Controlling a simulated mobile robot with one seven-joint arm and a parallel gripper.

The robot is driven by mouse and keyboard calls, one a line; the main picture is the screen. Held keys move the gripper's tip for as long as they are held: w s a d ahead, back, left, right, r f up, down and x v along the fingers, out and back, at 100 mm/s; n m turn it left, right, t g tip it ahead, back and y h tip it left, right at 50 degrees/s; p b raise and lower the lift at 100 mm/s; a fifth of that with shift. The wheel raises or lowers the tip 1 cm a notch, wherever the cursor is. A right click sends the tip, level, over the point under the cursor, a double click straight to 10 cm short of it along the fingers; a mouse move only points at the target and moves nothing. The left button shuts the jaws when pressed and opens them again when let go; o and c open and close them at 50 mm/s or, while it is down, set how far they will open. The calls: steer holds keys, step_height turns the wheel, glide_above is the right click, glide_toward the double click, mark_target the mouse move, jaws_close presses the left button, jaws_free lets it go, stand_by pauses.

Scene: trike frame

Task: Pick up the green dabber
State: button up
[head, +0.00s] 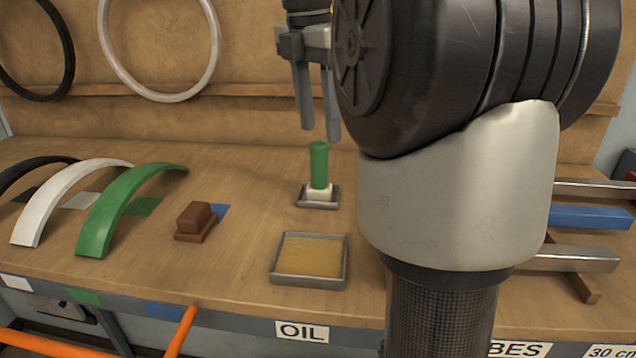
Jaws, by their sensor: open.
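The green dabber (319,166) stands upright on the workbench, its white base resting in a small grey tray (302,203). My gripper (319,134) is above it, with its fingers pointing down, apart and empty. My arm covers the bench to the right of the dabber.
A shallow metal tray with a yellowish pad (347,279) lies in front, above an OIL label (301,331). A brown block (194,219) and green (120,208), white (60,198) and black fenders are on the left. Metal and blue tubes (590,217) lie right.

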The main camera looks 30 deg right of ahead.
mark_target(318, 143)
steer(key=shift+w+d+f+b, duration=0.1)
steer(key=shift+w+f+b, duration=0.1)
steer(key=shift+f, duration=1.35)
steer(key=shift+w+f+b, duration=0.1)
steer(key=shift+f+b, duration=0.1)
steer(key=shift+f, duration=1.35)
steer(key=c, duration=1.1)
